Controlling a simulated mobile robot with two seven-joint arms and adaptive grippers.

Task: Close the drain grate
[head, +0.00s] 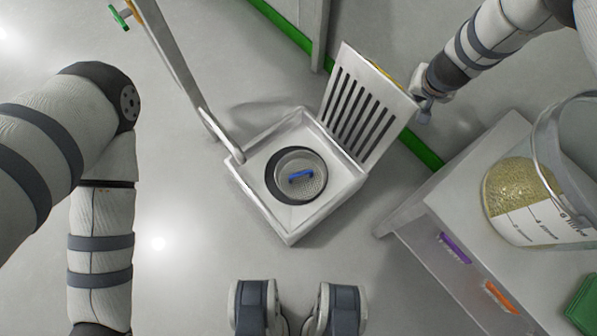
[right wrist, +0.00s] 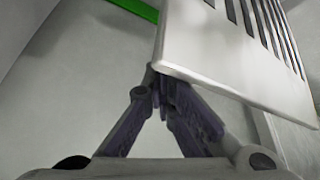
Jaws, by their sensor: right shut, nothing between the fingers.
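The drain (head: 277,225) is a square pale metal box at floor level, with a round strainer with a blue handle (head: 301,176) in its opening. The slotted drain grate (head: 367,105) stands raised along the drain's upper right side, so the drain is uncovered. The grate also fills the upper right of the right wrist view (right wrist: 225,62). My right gripper (head: 424,112) is at the grate's outer right edge. In the right wrist view its fingertips (right wrist: 160,82) are together and empty, close by the plate's corner; I cannot tell if they touch. My left gripper is out of view.
A long upright metal piece (head: 175,65) with a green knob rises from the drain's left corner. A white drawer cabinet (head: 410,220) stands right, bearing a clear bucket of granules (head: 520,190) and a green item (head: 584,303).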

